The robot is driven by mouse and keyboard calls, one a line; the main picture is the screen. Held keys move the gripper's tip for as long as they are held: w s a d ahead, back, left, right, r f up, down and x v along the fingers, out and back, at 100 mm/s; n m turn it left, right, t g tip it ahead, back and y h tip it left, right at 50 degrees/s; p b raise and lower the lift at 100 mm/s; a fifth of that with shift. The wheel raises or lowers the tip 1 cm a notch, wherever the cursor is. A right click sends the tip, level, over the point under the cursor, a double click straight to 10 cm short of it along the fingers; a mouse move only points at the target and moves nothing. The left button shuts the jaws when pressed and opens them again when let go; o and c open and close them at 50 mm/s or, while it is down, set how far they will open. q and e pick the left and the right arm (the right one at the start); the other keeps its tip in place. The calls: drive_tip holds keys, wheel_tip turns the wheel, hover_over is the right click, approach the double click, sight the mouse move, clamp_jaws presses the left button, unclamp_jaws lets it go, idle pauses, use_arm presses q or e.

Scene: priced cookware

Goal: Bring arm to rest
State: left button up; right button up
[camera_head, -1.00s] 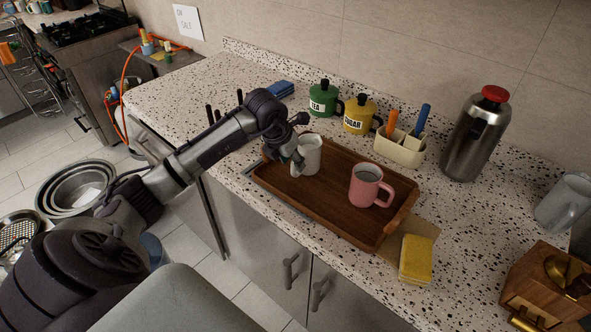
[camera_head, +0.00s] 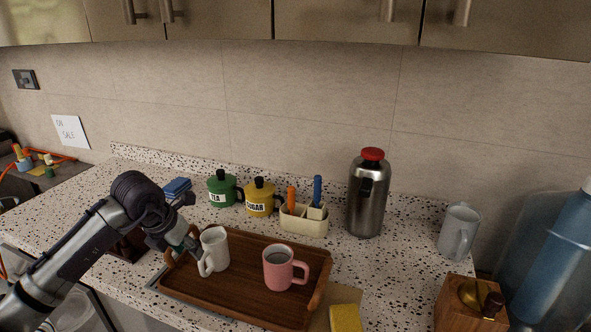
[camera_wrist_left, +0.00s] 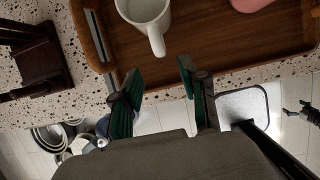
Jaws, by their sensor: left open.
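My left gripper (camera_head: 184,249) is open and empty at the left end of the wooden tray (camera_head: 235,287). The white mug (camera_head: 214,246) stands upright on the tray, just right of the gripper. In the left wrist view, the open fingers (camera_wrist_left: 158,77) sit at the tray's near edge, apart from the white mug (camera_wrist_left: 147,14) and its handle. The pink mug (camera_head: 277,270) stands on the tray to the right. A small dark gripper-like shape (camera_wrist_left: 302,112) at the right edge of the wrist view may be my right gripper; its jaws are unclear.
Behind the tray stand a green tea jar (camera_head: 222,190), a yellow sugar jar (camera_head: 259,199), a cream holder (camera_head: 303,222) and a steel flask (camera_head: 367,200). Wall cabinets (camera_head: 340,20) hang above.

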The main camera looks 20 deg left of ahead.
use_arm(q)
drive_tip(key=d+m+t+h, duration=0.2)
drive_tip(key=d+h, duration=0.7)
drive_tip(key=d, duration=1.1)
drive_tip(key=s+d+r+n+t+h, duration=0.2)
drive_tip(key=d+r+n+t+h, duration=0.4)
drive_tip(key=r+n+t, duration=0.3)
drive_tip(key=a+f+n+t+y, duration=0.3)
drive_tip(key=a+n+t+y, duration=0.2)
drive_tip(key=a+n+y, duration=0.8)
drive_tip(key=s+f+n+g+y, duration=0.5)
drive_tip(key=f+n+g, duration=0.1)
drive_tip(key=f+n, duration=0.5)
drive_tip(key=s+d+f+n+g+h, duration=0.1)
drive_tip(key=s+d+f+n+g, duration=0.15)
drive_tip(key=s+f+g, duration=0.55)
drive_tip(key=s+d+f+n+g+h, duration=0.1)
drive_tip(key=s+d+f+g+h, duration=0.3)
drive_tip(key=s, duration=0.7)
wheel_tip(320, 180, down, 27)
drive_tip(key=s+y, duration=0.2)
drive_tip(key=s+a+f, duration=0.2)
drive_tip(key=s+f, duration=0.6)
drive_tip(key=s+a+f+g, duration=0.1)
drive_tip(key=s+a+f, duration=0.1)
drive_tip(key=s+f, duration=0.6)
drive_tip(key=shift+s+f+g, duration=0.3)
drive_tip(key=shift+f, duration=0.1)
